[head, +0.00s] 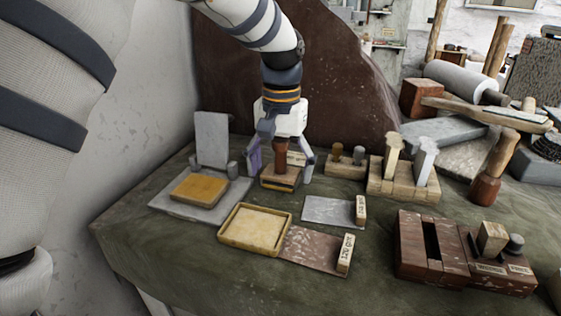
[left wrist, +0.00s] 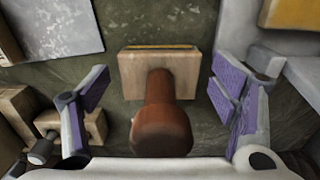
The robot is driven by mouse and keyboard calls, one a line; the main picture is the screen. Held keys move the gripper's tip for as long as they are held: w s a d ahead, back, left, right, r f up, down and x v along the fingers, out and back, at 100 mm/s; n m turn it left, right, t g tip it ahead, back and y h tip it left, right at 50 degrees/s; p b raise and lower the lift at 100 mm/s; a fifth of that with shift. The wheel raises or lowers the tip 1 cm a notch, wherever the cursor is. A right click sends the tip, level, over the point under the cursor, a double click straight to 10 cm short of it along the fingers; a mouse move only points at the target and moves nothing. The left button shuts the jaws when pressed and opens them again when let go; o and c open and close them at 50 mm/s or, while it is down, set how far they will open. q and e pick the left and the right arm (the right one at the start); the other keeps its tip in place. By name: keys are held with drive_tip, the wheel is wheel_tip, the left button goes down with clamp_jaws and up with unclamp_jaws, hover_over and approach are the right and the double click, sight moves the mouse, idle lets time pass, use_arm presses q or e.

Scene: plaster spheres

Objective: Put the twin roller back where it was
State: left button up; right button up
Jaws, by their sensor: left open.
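No object shows clearly as a twin roller. A wooden block with an upright brown handle (head: 281,148) stands on the table, with a yellow and dark layer along its lower edge. In the left wrist view the same brown handle (left wrist: 163,115) rises from the pale wooden block (left wrist: 133,72). My left gripper (head: 282,165) is above the block with its fingers spread on both sides of the handle. In the left wrist view the open gripper (left wrist: 160,90) shows purple finger pads, with gaps between them and the handle. My right gripper is not in view.
A grey stand with an ochre pad (head: 199,190) lies left. A yellow tray (head: 238,248), a grey plate (head: 325,209) and a reddish plate (head: 310,248) lie in front. A small knobbed holder (head: 345,170) and a wooden rack (head: 400,187) stand right. A slotted brown box (head: 420,265) is front right.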

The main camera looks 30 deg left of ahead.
sight(281, 140)
use_arm(q)
wheel_tip(281, 140, up, 12)
drive_tip(key=shift+d+r, duration=0.1)
idle(0.5)
